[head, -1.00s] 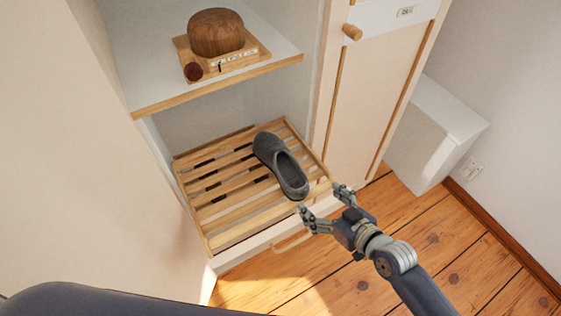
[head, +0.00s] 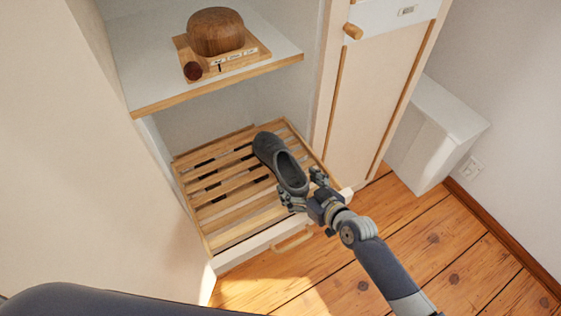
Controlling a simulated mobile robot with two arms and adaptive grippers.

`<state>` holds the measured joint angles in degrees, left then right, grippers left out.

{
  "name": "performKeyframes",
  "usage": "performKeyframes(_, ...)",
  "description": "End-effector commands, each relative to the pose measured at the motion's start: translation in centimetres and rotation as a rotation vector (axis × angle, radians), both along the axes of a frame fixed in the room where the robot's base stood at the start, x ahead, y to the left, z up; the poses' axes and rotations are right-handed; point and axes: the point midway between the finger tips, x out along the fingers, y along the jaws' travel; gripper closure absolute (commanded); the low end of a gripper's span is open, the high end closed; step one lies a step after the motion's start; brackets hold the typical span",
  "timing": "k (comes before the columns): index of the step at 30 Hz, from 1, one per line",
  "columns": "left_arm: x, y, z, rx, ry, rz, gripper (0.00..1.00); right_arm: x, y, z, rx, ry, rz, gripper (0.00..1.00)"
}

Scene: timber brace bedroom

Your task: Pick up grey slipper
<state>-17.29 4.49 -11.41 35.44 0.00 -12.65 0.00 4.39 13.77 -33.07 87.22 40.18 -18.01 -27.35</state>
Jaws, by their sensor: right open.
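The grey slipper (head: 274,153) lies on a slatted wooden rack (head: 226,213) in the lower part of an open cabinet. Its toe points to the back and its open heel faces my right gripper (head: 303,188). My right gripper is open, with one finger on each side of the slipper's heel end in the picture. I cannot tell whether the fingers touch the slipper. The left gripper is out of view.
A white shelf (head: 151,86) with a wooden edge hangs above the rack, holding a round wooden object (head: 215,32) on a board. A cabinet door (head: 365,90) with a wooden knob stands right of the rack. A white box-like unit (head: 432,135) stands beside it.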

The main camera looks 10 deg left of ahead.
Motion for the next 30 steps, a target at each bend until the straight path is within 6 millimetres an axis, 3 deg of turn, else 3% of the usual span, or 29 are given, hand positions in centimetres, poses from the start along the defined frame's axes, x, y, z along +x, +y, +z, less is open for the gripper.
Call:
performKeyframes(5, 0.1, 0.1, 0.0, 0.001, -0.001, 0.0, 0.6, 0.0, 0.0, 0.0, 0.0, 0.0, 0.0, 0.19)
performKeyframes(9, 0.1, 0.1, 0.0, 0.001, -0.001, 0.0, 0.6, 0.0, 0.0, 0.0, 0.0, 0.0, 0.0, 0.51)
performKeyframes(12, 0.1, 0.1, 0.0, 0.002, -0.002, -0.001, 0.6, 0.0, 0.0, 0.0, -0.001, 0.001, 0.0, 0.68)
performKeyframes(22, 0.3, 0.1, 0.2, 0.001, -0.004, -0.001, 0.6, 0.0, 0.0, 0.4, 0.001, -0.002, -0.001, 0.68)
performKeyframes(30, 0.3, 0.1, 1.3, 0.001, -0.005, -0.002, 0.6, 0.0, 0.0, 5.2, 0.004, -0.005, 0.0, 0.68)
